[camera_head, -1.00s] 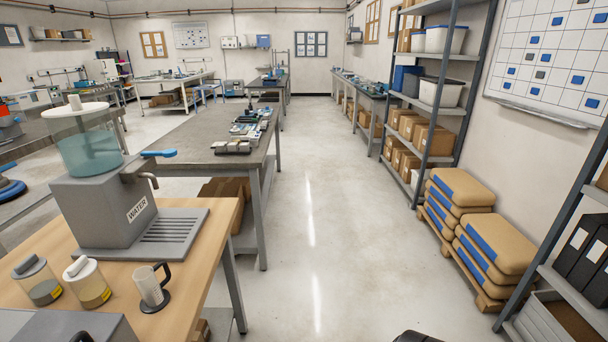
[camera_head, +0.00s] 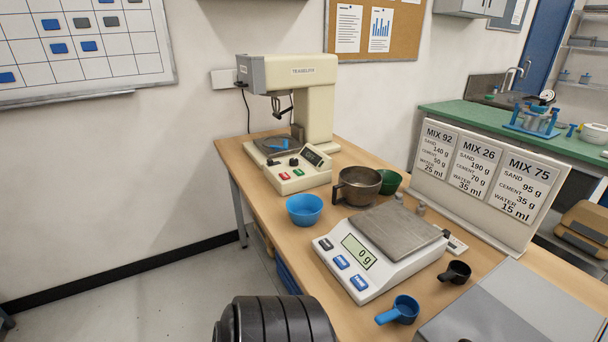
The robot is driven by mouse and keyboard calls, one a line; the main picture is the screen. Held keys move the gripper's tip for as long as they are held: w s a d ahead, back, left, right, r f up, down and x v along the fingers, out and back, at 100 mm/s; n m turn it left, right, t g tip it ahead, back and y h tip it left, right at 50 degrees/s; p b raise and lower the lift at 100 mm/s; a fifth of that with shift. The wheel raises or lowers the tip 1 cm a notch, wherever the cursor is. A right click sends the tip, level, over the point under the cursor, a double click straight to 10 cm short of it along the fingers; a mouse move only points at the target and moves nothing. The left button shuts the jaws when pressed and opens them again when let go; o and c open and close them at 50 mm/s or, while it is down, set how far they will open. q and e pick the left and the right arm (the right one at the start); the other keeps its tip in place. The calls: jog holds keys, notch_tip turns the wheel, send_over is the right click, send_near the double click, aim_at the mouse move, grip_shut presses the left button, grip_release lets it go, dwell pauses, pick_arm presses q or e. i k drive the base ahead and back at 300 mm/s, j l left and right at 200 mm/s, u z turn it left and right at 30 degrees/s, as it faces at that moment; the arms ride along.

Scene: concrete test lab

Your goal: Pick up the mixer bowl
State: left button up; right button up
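A dark metal bowl with a small handle (camera_head: 362,186), likely the mixer bowl, stands upright on the wooden bench. It sits to the right of the cream mixer (camera_head: 318,105) and behind the scale (camera_head: 372,268). The bowl looks empty. A blue bowl (camera_head: 304,210) stands in front of it to the left, and a green bowl (camera_head: 391,181) stands close behind it to the right. Neither of my grippers shows; a black ribbed part at the bottom edge seems to be mine.
The scale reads 0 g. A mix sign board (camera_head: 474,180) stands along the bench's back. Clear floor (camera_head: 190,290) lies left of the bench.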

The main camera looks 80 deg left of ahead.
aim_at(354, 190)
jog(key=u, duration=2)
